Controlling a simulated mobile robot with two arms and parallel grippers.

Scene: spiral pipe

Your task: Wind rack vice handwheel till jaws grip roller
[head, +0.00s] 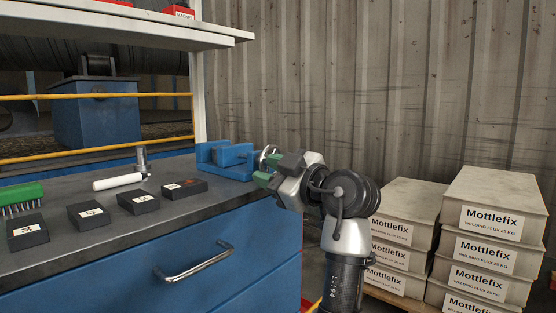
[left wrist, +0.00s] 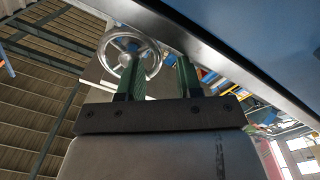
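The blue vice (head: 228,158) stands at the right end of the workbench. Its metal handwheel (head: 267,155) is on its right side, partly hidden by my left gripper (head: 268,171). In the left wrist view the spoked handwheel (left wrist: 130,54) shows behind one green finger of my left gripper (left wrist: 160,80). The two green fingers are apart, with part of the wheel's rim showing in the gap. I cannot tell whether they touch the wheel. A white cylinder (head: 118,182) lies on the bench left of the vice; I cannot tell if it is the roller. No roller is discernible between the jaws.
Several black labelled blocks (head: 86,215) and a green brush (head: 20,198) lie on the grey bench top (head: 170,223). A small metal post (head: 142,160) stands behind them. A shelf (head: 120,22) hangs above. Stacked Mottlefix boxes (head: 490,220) stand right of my arm.

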